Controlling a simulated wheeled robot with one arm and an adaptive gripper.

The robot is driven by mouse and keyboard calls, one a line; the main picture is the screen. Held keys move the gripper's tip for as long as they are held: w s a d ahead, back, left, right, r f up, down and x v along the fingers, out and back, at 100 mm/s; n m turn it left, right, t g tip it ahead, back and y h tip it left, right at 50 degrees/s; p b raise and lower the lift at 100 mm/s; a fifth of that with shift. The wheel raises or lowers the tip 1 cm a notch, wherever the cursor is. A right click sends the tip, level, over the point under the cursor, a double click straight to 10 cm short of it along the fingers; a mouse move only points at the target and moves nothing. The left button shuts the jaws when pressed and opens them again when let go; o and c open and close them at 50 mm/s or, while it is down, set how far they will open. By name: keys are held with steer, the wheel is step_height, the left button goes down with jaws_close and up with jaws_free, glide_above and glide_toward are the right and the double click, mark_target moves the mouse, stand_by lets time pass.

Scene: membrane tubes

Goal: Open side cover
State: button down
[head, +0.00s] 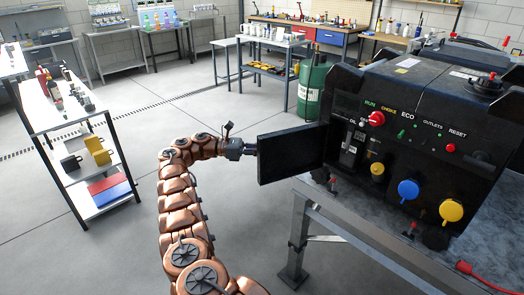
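The generator (440,125) is a large black machine on a grey bench at the right, with its control face towards me. The side cover (291,154), a flat black panel, stands out to the left from the generator's left side. Its right edge is close to the machine, and its left edge is away from it. My gripper (251,148) is at the cover's left edge and appears to touch it. The fingers are small and dark against the panel, so their grip is unclear. The opening behind the cover is hidden from this view.
The bench (375,245) has a metal frame and leg near my arm. A shelf cart (62,122) with tools and boxes stands at the left. The floor between cart and bench is clear.

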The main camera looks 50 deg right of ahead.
steer(key=shift+f, duration=0.1)
steer(key=c, duration=1.2)
jaws_free()
steer(key=shift+s, duration=0.1)
